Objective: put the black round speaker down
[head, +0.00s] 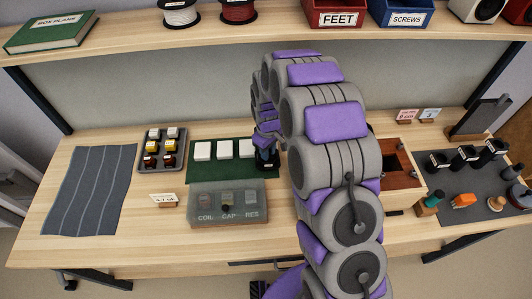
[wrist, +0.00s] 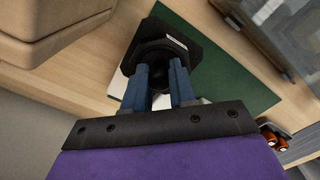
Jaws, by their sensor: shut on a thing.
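The black round speaker (wrist: 160,48) shows in the wrist view, with a dark angular rim around a round middle. My gripper (wrist: 163,78) is shut on it, with one blue-grey finger on each side of the round part. In the head view my gripper (head: 266,140) is at the right end of the green mat (head: 218,173), and the speaker (head: 266,159) shows as a small dark shape below the fingers. The speaker overlaps the mat's edge in the picture. I cannot tell whether it touches the mat. My arm hides what lies just right of it.
Several white blocks (head: 225,149) stand along the mat's back. A clear-lidded box (head: 228,205) marked COIL, CAP, RES lies in front. A component tray (head: 162,150) and a grey striped cloth (head: 90,190) are left. A wooden box (head: 402,170) and a dark mat (head: 470,200) with parts are right.

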